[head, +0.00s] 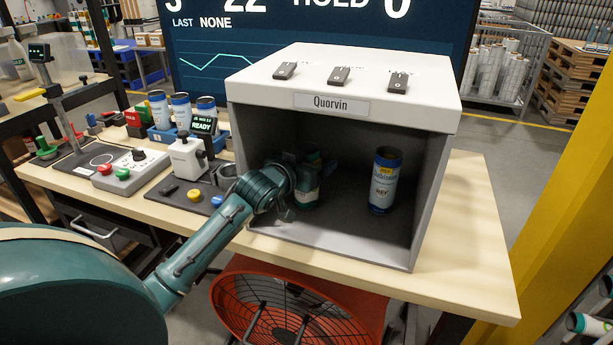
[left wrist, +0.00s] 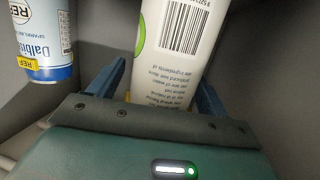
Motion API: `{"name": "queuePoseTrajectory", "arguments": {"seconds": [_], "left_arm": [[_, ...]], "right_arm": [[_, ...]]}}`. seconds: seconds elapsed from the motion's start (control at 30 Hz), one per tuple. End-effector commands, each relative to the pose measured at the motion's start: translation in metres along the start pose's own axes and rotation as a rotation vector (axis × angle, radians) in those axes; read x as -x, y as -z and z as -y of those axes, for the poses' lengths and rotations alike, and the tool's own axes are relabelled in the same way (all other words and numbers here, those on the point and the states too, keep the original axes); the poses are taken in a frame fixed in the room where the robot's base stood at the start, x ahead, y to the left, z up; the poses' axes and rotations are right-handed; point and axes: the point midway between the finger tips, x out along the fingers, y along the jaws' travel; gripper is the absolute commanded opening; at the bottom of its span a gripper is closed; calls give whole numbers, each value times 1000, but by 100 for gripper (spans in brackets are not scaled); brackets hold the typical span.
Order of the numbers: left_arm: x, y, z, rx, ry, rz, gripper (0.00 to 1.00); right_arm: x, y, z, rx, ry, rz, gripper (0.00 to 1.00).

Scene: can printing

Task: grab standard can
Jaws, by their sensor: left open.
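The open-fronted grey box labelled Quorvin (head: 336,104) stands on the bench. Inside, a blue-and-white can (head: 384,180) with a yellow REF mark stands upright at the right. In the left wrist view this can (left wrist: 42,45) is at the upper left, outside the fingers. My left gripper (head: 305,185) is inside the box, left of that can. In the wrist view my left gripper (left wrist: 158,92) is open, with a white can (left wrist: 180,45) bearing a barcode and a green mark between its fingers. In the head view the gripper mostly hides this can. My right gripper is out of view.
Several cans (head: 180,110) stand in a blue tray at the back left. A READY device (head: 188,155) and a button panel (head: 130,170) stand left of the box. An orange fan (head: 290,310) is below the bench.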

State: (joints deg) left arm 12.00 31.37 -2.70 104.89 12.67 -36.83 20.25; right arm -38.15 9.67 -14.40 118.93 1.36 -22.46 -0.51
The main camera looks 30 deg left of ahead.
Motion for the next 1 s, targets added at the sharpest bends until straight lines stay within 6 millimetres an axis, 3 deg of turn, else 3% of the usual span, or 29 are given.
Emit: {"name": "queuePoseTrajectory", "arguments": {"seconds": [0.2,0.8,1.0], "left_arm": [[0,0,0,0,0,0,76],[0,0,0,-1,0,0,27],[0,0,0,-1,0,0,27]], "right_arm": [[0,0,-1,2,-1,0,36],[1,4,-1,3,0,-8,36],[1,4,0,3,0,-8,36]]}}
